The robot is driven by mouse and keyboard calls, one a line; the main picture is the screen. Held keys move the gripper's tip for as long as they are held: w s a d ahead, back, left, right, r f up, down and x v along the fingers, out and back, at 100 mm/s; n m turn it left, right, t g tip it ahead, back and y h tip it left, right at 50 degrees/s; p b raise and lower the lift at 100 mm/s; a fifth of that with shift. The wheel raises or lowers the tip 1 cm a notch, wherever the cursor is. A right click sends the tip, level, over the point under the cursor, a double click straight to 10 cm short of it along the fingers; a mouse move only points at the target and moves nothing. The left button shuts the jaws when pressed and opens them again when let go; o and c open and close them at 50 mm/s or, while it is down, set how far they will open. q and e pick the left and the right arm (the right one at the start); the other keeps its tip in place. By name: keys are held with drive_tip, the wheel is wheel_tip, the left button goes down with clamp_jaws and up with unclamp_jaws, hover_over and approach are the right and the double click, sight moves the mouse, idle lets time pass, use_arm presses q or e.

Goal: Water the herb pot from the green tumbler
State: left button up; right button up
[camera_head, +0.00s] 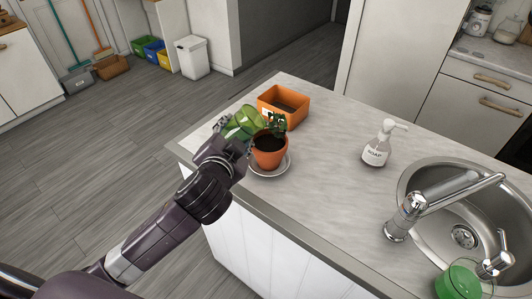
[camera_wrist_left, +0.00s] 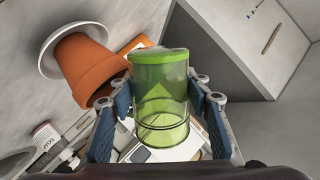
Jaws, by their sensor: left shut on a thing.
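My left gripper (camera_head: 236,130) is shut on the see-through green tumbler (camera_head: 245,121), which is tilted beside and above the rim of the herb pot. In the left wrist view the tumbler (camera_wrist_left: 160,100) sits between the two blue finger pads of the left gripper (camera_wrist_left: 160,125). The terracotta herb pot (camera_head: 268,158), with dark soil, stands on a pale saucer (camera_head: 285,168) near the counter's left end. Dark green leaves show by its far rim. The pot (camera_wrist_left: 88,70) also shows left of the tumbler in the wrist view. I cannot make out any flowing water. My right gripper is not in view.
An orange box (camera_head: 296,97) stands just behind the pot. A soap bottle (camera_head: 377,147), the tap (camera_head: 410,212) and the sink (camera_head: 415,175) are to the right. Another green vessel (camera_head: 460,283) is at the bottom right. The counter (camera_head: 325,175) is clear between pot and soap.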

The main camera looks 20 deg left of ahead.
use_arm(q)
drive_tip(key=shift+s+r+n+t+h+b, duration=0.15)
drive_tip(key=shift+r+n+t+h+b, duration=0.2)
drive_tip(key=shift+n+b, duration=0.35)
drive_tip(key=a+f+n+b, duration=0.1)
drive_tip(key=b, duration=0.1)
drive_tip(key=a+f+n+t+h+b, duration=0.1)
drive_tip(key=f+b, duration=0.1)
drive_tip(key=b, duration=0.1)
drive_tip(key=shift+s+n+b, duration=0.3)
drive_tip(key=shift+s+n, duration=0.1)
drive_tip(key=f+b, duration=0.1)
drive_tip(key=b, duration=0.1)
drive_tip(key=f+n+t+b, duration=0.1)
drive_tip(key=f+b, duration=0.1)
drive_tip(key=a+f+n+b, duration=0.1)
drive_tip(key=f+b, duration=0.1)
drive_tip(key=b, duration=0.1)
drive_tip(key=shift+s, duration=0.2)
drive_tip(key=shift+a+f+n+t+b, duration=0.1)
drive_tip(key=shift+f+n+t+b, duration=0.25)
drive_tip(key=shift+f+b, duration=0.35)
wheel_tip(320, 180, up, 5)
drive_tip(key=p, duration=0.5)
drive_tip(key=shift+r+p, duration=0.15)
drive_tip(key=shift+p, duration=0.15)
drive_tip(key=shift+s, duration=0.1)
idle(0.5)
